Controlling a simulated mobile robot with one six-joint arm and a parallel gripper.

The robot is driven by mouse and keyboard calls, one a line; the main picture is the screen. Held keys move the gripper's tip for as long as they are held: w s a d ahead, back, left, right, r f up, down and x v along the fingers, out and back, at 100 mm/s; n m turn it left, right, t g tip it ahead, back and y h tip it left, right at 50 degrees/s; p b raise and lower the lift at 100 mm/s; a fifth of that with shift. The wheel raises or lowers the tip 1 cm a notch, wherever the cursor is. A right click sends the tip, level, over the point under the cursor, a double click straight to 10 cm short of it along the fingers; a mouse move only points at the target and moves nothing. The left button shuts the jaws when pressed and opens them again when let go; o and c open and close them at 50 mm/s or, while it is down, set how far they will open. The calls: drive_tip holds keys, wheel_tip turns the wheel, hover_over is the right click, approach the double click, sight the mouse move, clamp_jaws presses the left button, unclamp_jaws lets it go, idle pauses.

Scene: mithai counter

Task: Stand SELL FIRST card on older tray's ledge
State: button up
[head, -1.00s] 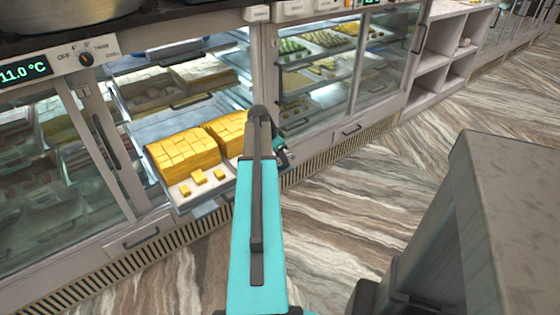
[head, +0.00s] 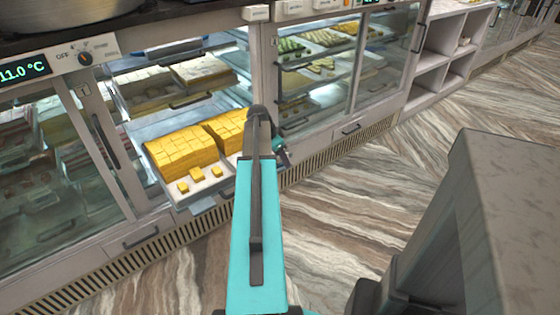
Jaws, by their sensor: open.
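A pulled-out tray (head: 197,191) in the open case holds two blocks of cut yellow sweets (head: 182,152), with 3 loose pieces (head: 196,174) near its front edge. My teal arm hides the tray's right part. My gripper (head: 281,152) shows only partly, past the bend of my arm, just right of the tray; it is open, but its fingertips are not clear. I cannot make out the SELL FIRST card or anything in the jaws. No tray's age can be read, and I cannot make out a card ledge.
More trays of pale sweets (head: 203,72) sit further back in the case. A glass-fronted case (head: 318,68) with green sweets stands to the right, then open white shelves (head: 447,50). A temperature display (head: 24,73) reads 11.0 °C. The patterned floor (head: 345,210) is clear in the middle.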

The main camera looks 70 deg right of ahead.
drive_tip(key=v, duration=1.3)
drive_tip(key=shift+a+r, duration=0.2)
drive_tip(key=shift+r, duration=0.1)
drive_tip(key=shift+w, duration=0.1)
